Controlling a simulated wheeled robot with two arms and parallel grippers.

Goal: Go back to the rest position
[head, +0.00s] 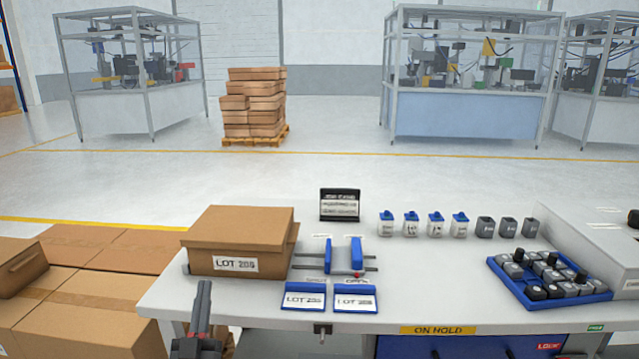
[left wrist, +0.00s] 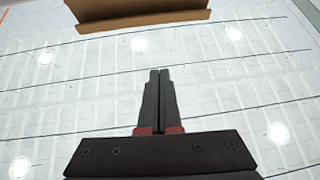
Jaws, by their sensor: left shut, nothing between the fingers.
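My left gripper (head: 204,310) shows at the bottom left of the head view, in front of the table's (head: 420,290) near left edge. In the left wrist view its two dark fingers (left wrist: 158,76) are together, with nothing between them. Pale floor lies beyond the fingertips there, and a brown cardboard edge (left wrist: 140,14) shows at the top. The gripper is apart from the things on the table. My right gripper is in neither view.
A cardboard box marked LOT (head: 237,243) stands at the table's left. A blue fixture (head: 343,256), two label holders (head: 330,299), several small bottles (head: 423,225) and a blue tray (head: 548,280) are on the table. Cardboard boxes (head: 70,285) stand left of the table.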

